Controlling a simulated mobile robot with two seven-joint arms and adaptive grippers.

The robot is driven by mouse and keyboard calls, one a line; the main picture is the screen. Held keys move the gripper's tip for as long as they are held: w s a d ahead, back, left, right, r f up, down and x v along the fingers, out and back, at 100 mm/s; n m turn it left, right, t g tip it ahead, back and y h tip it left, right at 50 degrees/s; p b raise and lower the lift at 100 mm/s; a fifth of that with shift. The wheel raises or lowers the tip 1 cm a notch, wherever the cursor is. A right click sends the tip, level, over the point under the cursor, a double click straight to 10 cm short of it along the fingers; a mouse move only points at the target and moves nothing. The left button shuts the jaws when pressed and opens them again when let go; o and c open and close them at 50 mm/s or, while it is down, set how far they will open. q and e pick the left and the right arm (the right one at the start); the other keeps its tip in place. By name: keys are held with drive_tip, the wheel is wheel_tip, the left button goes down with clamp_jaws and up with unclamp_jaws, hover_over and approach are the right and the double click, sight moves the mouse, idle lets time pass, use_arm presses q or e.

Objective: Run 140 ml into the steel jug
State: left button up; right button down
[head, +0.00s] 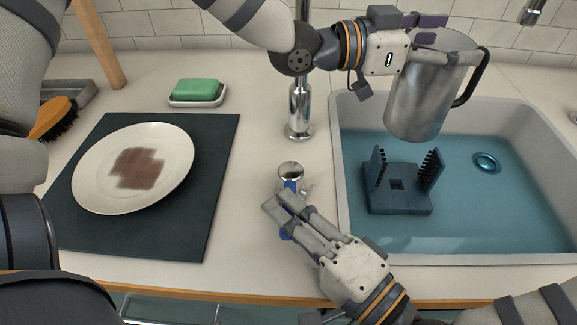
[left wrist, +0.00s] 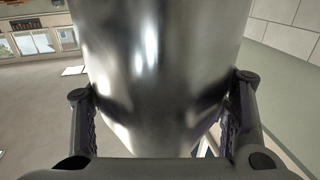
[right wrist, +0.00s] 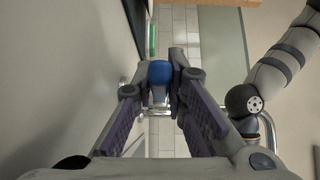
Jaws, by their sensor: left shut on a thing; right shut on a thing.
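The steel jug (head: 428,105) is held upright or slightly tilted above the sink, with its black handle on the right. My left gripper (head: 420,45) is shut on it near the top; in the left wrist view the jug (left wrist: 160,75) fills the space between the fingers. The chrome tap post (head: 300,105) rises left of the sink, and its top is out of view. My right gripper (head: 277,203) is shut on the blue-marked tap handle (head: 289,186); its blue end (right wrist: 160,72) shows between the fingertips in the right wrist view. The jug's inside and any water stream are hidden.
The sink (head: 337,150) holds a blue brush stand (head: 397,200) and a round drain (head: 487,162). A stained white plate (head: 90,190) lies on a dark mat (head: 215,140). Green soap (head: 196,89) sits in a dish behind, and a brush (head: 52,120) lies far left.

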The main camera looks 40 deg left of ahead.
drive_tip(key=shift+s+a+m+t+h, duration=0.25)
drive_tip(key=shift+a+m+t+h, duration=0.15)
drive_tip(key=shift+m+t, duration=0.45)
drive_tip(key=shift+s+a+m+t+h, duration=0.25)
drive_tip(key=shift+a+m+t, duration=0.25)
drive_tip(key=shift+t, duration=0.65)
drive_tip(key=shift+s+a+m+t+h, duration=0.1)
drive_tip(key=shift+a+m+t+h, duration=0.4)
drive_tip(key=shift+m+t+h, duration=0.45)
drive_tip(key=shift+a+m+t+h, duration=0.5)
drive_tip(key=shift+m+t, duration=0.2)
drive_tip(key=shift+t, duration=0.45)
drive_tip(key=c, duration=1.6)
unclamp_jaws()
drive_tip(key=shift+d, duration=0.1)
